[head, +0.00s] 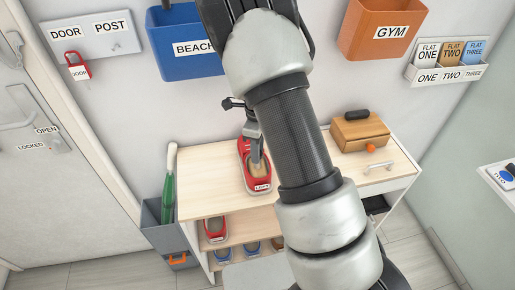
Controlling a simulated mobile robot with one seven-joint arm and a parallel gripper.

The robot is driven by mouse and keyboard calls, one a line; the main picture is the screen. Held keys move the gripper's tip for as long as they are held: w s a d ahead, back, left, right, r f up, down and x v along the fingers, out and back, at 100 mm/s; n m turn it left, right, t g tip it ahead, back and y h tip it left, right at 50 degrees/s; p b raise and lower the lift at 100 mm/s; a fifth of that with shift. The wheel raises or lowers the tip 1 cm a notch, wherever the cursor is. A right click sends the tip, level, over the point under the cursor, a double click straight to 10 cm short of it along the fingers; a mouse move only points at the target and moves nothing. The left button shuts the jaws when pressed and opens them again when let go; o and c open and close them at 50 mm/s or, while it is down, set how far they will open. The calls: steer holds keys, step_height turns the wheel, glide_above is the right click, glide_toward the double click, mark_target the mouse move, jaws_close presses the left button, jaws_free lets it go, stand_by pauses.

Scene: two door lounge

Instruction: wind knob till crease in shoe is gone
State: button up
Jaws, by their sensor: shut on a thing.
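A red shoe (246,152) with a white label lies on the pale wooden top of the bench, left of its middle. A beige insert (259,171) shows in its opening. My gripper (255,152) comes down at the shoe's opening and is shut. The knob is hidden at the fingers, and their exact hold on it is too small to see. I cannot make out a crease in the shoe at this size. My arm covers the area just right of the shoe.
The bench top (203,188) is clear left of the shoe. A wooden box (360,132) with a dark object on top stands at the right. Another red shoe (215,228) sits on the shelf below. A grey bin (160,232) with a green umbrella stands at the left.

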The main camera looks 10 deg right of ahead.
stand_by(0.4)
steer(key=o, duration=1)
steer(key=shift+r, duration=0.1)
step_height(320, 180, up, 17)
steer(key=shift+r+p, duration=0.15)
steer(key=shift+p, duration=0.25)
